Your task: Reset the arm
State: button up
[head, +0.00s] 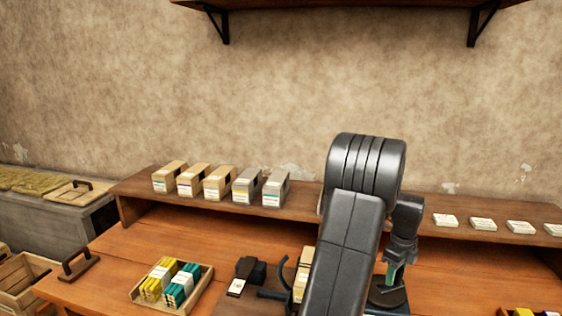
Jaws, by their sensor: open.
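My arm rises from the bottom of the head view, bends at a dark grey elbow and comes down on the right. My gripper (392,274) hangs at its end, pointing down above the bench, just over a dark round-topped device (388,295). Its jaws are small in the picture. A greenish piece shows at the gripper's end, and I cannot tell what it is. My forearm hides the middle of the bench and part of a tan box (302,275) behind it.
A wooden tray (195,293) with yellow and teal bundles stands left on the bench (115,262). Dark tools (250,270) lie beside it. Several boxes (217,184) and white cards (483,224) stand on the raised back ledge. A wall shelf (350,5) hangs above.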

aim_at(381, 277)
jog(key=n, duration=0.2)
jog(key=w+a+n, duration=0.1)
jog(key=n, duration=0.1)
jog(key=shift+w+a, duration=0.1)
jog(key=shift+w, duration=0.05)
jog(key=n, duration=0.1)
jog(key=a+n, duration=0.1)
jog(key=n, duration=0.1)
jog(key=a+n, duration=0.1)
jog(key=n, duration=0.1)
jog(key=shift+w, duration=0.4)
jog(key=n, duration=0.1)
jog(key=a+n, duration=0.1)
jog(key=n, duration=0.1)
jog(key=a+n+b, duration=0.1)
jog(key=n, duration=0.1)
jog(key=shift+s+a+n+b, duration=0.2)
jog(key=shift+a+n, duration=0.15)
jog(key=shift+n, duration=0.7)
jog(key=shift+s+a+n+b, duration=0.2)
jog(key=shift+a+n, duration=0.1)
jog(key=shift+n, duration=0.75)
